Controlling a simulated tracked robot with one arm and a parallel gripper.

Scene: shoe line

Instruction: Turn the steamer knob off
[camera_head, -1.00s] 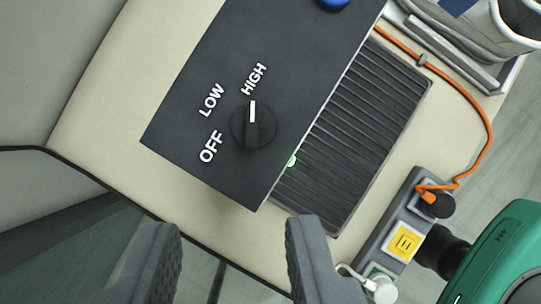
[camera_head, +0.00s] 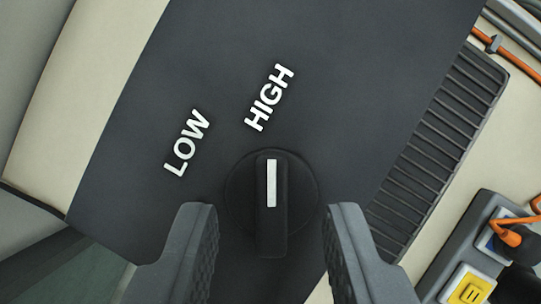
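The steamer knob (camera_head: 271,205) is black and round with a raised grip bar and a white pointer line. It sits on the dark steamer panel (camera_head: 330,60). Its pointer aims up in the picture, toward the HIGH label (camera_head: 269,97). The LOW label (camera_head: 187,143) is up and left of the knob. The OFF label does not show now; my left finger covers that area. My gripper (camera_head: 272,222) is open, with one finger on each side of the knob. A gap shows between each finger and the grip bar.
A ribbed dark grille (camera_head: 440,145) lies right of the panel. A power strip (camera_head: 462,240) with a yellow socket and an orange cable (camera_head: 515,237) is at lower right. The beige table (camera_head: 90,70) is bare to the left.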

